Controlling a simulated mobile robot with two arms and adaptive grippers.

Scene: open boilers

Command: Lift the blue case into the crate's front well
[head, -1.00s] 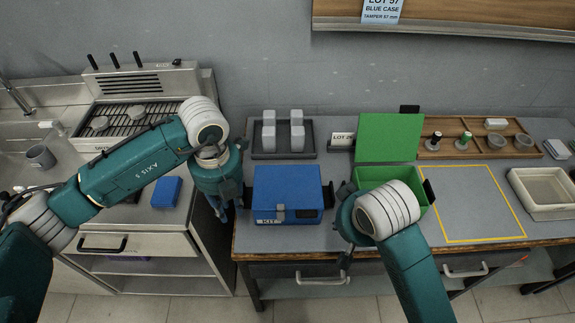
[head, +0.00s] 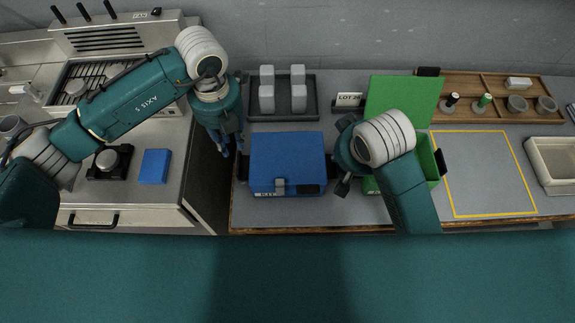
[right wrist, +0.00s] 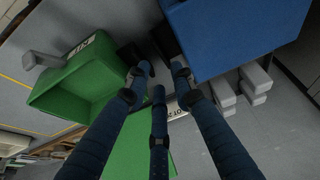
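The blue case (head: 288,158) lies closed on the grey bench, its latch and label facing the front edge, with dark handles at both sides. My left gripper (head: 227,150) points down just left of the case, its fingers apart and holding nothing visible. My right gripper (right wrist: 160,72) has its fingers spread and empty, between the case (right wrist: 235,30) and the green box; in the head view my arm largely hides it. No crate with a front well can be made out.
The green box (right wrist: 75,85) stands open-lidded right of the case. Behind are a dark tray (head: 283,118) of grey blocks and a wooden tray (head: 470,110). A yellow-outlined area (head: 485,175) is empty. A small blue block (head: 155,166) lies on the left counter.

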